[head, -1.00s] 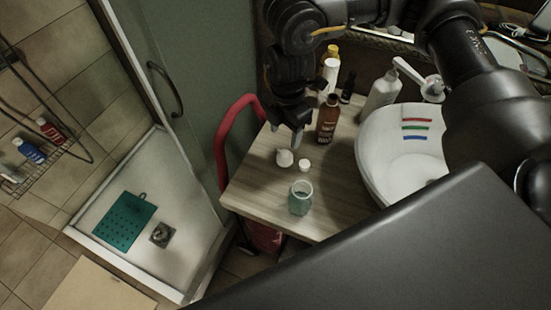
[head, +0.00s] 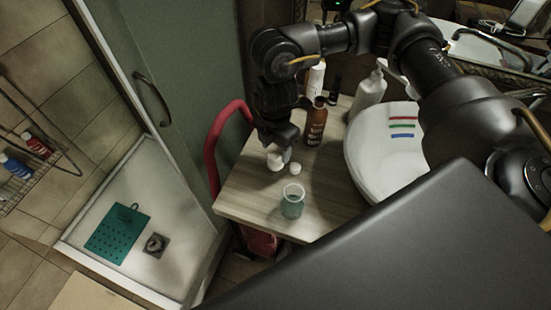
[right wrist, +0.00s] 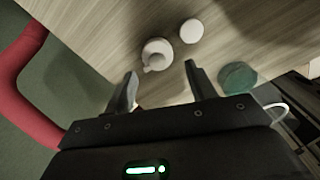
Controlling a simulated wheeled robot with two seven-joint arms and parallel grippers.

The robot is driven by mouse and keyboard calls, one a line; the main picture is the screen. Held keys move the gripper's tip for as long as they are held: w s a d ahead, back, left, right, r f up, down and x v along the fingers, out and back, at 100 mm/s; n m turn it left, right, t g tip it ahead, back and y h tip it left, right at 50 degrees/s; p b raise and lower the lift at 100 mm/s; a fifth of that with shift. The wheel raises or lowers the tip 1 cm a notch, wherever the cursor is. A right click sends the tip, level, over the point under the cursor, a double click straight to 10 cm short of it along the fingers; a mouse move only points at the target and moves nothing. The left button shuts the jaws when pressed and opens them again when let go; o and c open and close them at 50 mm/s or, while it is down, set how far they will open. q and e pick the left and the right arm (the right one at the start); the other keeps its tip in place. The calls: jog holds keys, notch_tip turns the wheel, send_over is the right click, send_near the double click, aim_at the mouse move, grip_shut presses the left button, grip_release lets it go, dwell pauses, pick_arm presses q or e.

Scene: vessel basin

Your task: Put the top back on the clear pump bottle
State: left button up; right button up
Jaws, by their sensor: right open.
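The clear bottle (head: 292,203) stands open and upright near the table's front edge, greenish and see-through. It also shows at the right in the right wrist view (right wrist: 237,77). A white pump top with a short spout (head: 275,163) is on the table behind and left of it. My right gripper (head: 281,151) is open just above the pump top. In the right wrist view the pump top (right wrist: 157,54) lies ahead, between the lines of the two fingers (right wrist: 160,80), not gripped. My left gripper is not in view.
A small white cap (head: 295,169) sits just right of the pump top. A brown bottle (head: 316,122), a white bottle (head: 317,78) and a pump dispenser (head: 368,94) stand behind. The white basin (head: 372,170) is at right; a red rail (head: 214,150) passes the table's left edge.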

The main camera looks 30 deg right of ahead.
aim_at(275, 156)
jog(key=shift+w+d+f+p, duration=0.15)
jog(key=shift+f+p, duration=0.25)
jog(key=shift+f, duration=2.15)
jog(key=shift+c, duration=0.4)
jog(key=c, duration=0.7)
